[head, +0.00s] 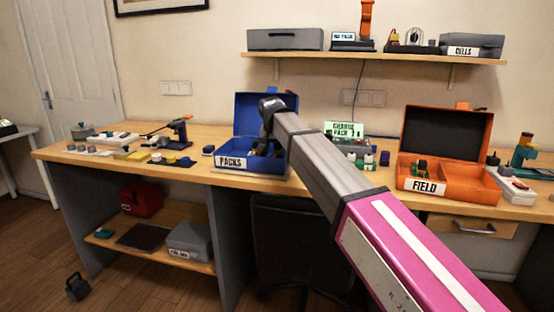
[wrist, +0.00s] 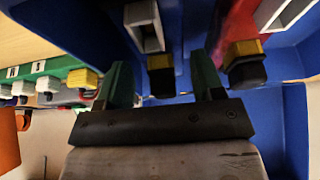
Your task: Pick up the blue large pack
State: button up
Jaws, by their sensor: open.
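The blue box labelled PACKS (head: 230,162) stands open on the bench. My gripper (head: 262,146) reaches down into it, and my arm hides part of the box. In the wrist view my gripper (wrist: 158,82) is open, with one green finger on each side of a yellow and black connector. The connector is on what appears to be a blue pack (wrist: 187,22), with a grey square frame on it. Its far end is out of frame, and I cannot tell whether the fingers touch it.
A red pack (wrist: 232,30) with its own yellow and black connector lies close at the right in the blue box. A charger (head: 358,147) stands right of the box. An orange case labelled FIELD (head: 480,182) is further right.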

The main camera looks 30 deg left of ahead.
aim_at(277, 151)
jog(key=x, duration=0.3)
jog(key=shift+w+f, duration=0.1)
jog(key=shift+w, duration=0.05)
jog(key=c, duration=1)
